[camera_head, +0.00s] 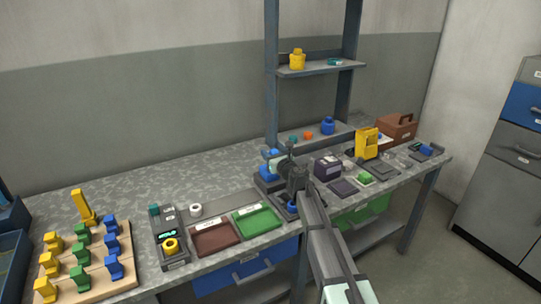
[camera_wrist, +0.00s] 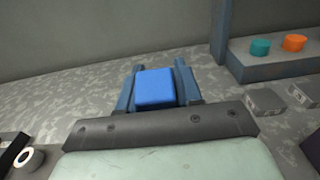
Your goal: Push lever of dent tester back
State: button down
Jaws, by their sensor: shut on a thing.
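The dent tester (camera_head: 266,184) is a dark grey device with blue parts near the middle of the bench in the head view, partly hidden by my gripper (camera_head: 285,160) and arm. In the wrist view, a blue block (camera_wrist: 155,87), which looks like the handle of the tester's lever, sits between the two fingers of my gripper (camera_wrist: 155,76). The fingers are shut on it, one on each side. The rest of the lever and its pivot are hidden behind the gripper body.
A brown tray (camera_head: 215,248) and a green tray (camera_head: 279,219) lie left of my arm. A dark box (camera_head: 327,167) and a yellow device (camera_head: 367,143) stand to its right. A shelf rack (camera_head: 272,100) rises close behind the tester. A white ring (camera_head: 195,210) lies on the bench.

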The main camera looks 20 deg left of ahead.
jog(key=shift+w+a+f+g+h, duration=0.3)
jog(key=shift+w+a+g+h, duration=0.4)
jog(key=shift+g+h, duration=0.25)
jog(key=shift+w+a+f+g+h, duration=0.25)
jog(key=shift+w+a+g+h, duration=0.5)
jog(key=shift+g+h, duration=0.25)
jog(key=shift+w+a+f+g+h, duration=0.3)
jog(key=shift+w+a+g+h, duration=0.4)
jog(key=shift+g+h, duration=0.25)
jog(key=c, duration=0.8)
grip_release()
jog(key=shift+c, duration=0.2)
jog(key=v, duration=1.3)
jog(key=shift+s+d+r, duration=0.1)
jog(key=shift+d+r, duration=0.05)
jog(key=shift+r, duration=0.25)
